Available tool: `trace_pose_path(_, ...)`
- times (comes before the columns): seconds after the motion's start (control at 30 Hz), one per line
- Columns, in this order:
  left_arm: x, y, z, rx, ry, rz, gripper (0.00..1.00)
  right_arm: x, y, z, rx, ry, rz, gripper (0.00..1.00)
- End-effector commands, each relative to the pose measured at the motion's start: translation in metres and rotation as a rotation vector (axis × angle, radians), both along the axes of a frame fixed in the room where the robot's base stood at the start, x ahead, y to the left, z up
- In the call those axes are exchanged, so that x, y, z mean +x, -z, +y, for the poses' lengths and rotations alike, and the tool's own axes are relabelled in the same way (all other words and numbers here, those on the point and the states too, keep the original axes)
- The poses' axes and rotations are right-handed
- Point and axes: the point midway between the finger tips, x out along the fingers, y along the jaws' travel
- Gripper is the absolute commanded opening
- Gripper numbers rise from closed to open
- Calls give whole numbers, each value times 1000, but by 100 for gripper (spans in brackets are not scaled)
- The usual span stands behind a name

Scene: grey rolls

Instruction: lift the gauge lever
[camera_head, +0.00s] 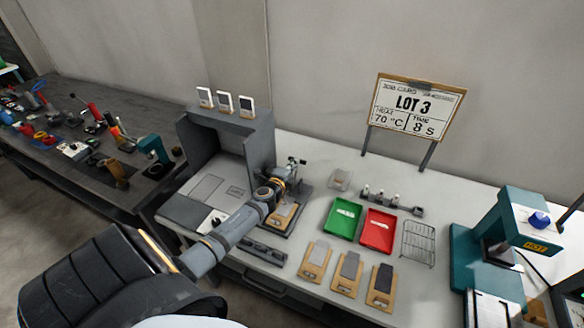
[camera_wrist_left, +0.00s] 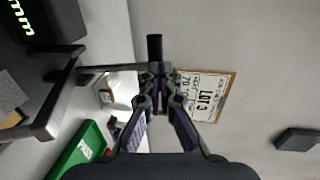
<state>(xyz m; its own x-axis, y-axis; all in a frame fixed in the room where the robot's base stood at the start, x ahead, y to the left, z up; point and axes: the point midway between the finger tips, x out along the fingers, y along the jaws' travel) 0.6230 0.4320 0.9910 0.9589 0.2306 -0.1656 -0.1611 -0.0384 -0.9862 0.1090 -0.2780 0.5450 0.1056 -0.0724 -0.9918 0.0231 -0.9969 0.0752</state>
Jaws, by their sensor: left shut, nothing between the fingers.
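My left gripper (camera_head: 294,165) is over the dark gauge stand (camera_head: 303,196) on the light bench in the head view, and its arm hides much of the stand. In the left wrist view the fingers (camera_wrist_left: 160,72) are shut with nothing between them. A black cylindrical grip (camera_wrist_left: 154,46), which looks like the gauge lever's end, shows right at the fingertips. A dark bar (camera_wrist_left: 105,69) runs from the left toward it. I cannot tell whether the fingers touch the grip. A wooden card (camera_head: 283,216) lies at the stand's base. My right gripper is not in view.
A green tray (camera_head: 343,234), a red tray (camera_head: 364,239) and a wire rack (camera_head: 433,243) are to the right. Wooden cards (camera_head: 347,272) lie in front.

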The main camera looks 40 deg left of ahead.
Motion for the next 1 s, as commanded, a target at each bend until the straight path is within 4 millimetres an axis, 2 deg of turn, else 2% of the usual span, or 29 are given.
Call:
trace_pose_path(0.5, 29, -2, 7, -2, 0, -1, 0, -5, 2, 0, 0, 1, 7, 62)
trace_pose_path(1.0, 33, -1, 8, 0, 0, -1, 0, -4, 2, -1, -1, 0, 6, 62)
